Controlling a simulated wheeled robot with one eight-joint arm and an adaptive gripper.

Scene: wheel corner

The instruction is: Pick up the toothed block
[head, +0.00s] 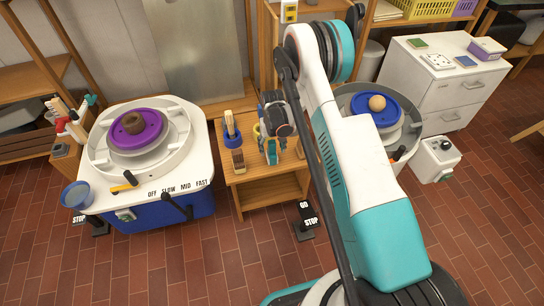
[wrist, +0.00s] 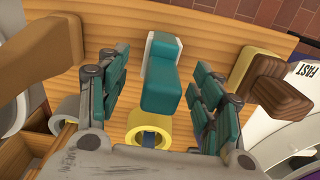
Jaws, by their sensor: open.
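A teal block with a white side (wrist: 160,82) and a stepped outline stands on the small wooden table between my fingers in the wrist view. I take it as the toothed block, though separate teeth are not clear. My gripper (wrist: 158,95) is open, with one teal-padded finger on each side of the block and a gap to both. In the head view my gripper (head: 272,152) points down over the wooden table (head: 262,178) and largely hides what lies beneath it.
A yellow ring (wrist: 150,130) lies close to the block. Pottery wheels flank the table.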

